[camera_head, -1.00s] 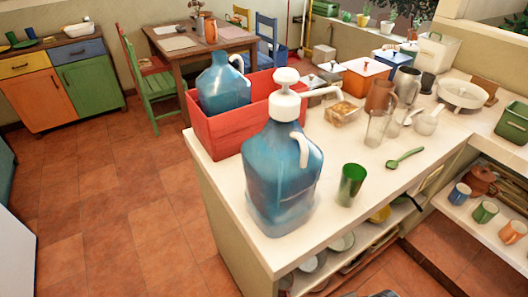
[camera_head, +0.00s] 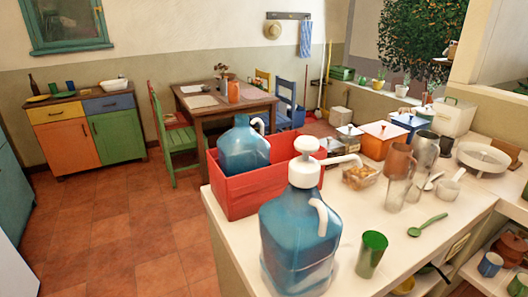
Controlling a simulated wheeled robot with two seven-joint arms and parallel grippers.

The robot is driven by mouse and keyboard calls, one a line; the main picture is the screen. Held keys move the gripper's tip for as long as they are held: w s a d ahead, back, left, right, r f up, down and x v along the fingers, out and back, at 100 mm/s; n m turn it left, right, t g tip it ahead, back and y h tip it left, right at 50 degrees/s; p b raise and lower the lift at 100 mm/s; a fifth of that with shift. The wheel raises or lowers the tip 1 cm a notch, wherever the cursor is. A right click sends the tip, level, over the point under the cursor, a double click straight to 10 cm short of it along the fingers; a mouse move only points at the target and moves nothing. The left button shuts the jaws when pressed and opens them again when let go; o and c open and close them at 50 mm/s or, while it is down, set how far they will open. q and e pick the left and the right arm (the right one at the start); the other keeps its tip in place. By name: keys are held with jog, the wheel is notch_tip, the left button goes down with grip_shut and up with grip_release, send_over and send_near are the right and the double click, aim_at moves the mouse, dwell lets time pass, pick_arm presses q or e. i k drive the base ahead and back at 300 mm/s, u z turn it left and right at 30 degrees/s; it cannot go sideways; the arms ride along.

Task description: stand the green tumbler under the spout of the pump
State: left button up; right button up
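The green tumbler (camera_head: 371,255) stands upright on the white counter (camera_head: 400,217), to the right of a large blue jug. The pump (camera_head: 306,172) is white and sits on top of this blue jug (camera_head: 292,243). Its spout (camera_head: 340,160) points to the right and away from me, toward the glassware. The tumbler stands nearer to me than the spout tip and is apart from the jug. Neither of my grippers shows in the head view.
A red crate (camera_head: 240,192) behind the jug holds a second blue jug (camera_head: 242,147). Bare counter lies around the tumbler.

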aim_at(374, 245)
jog(key=u, duration=2.8)
jog(key=k, duration=1.45)
jog(key=z, duration=1.9)
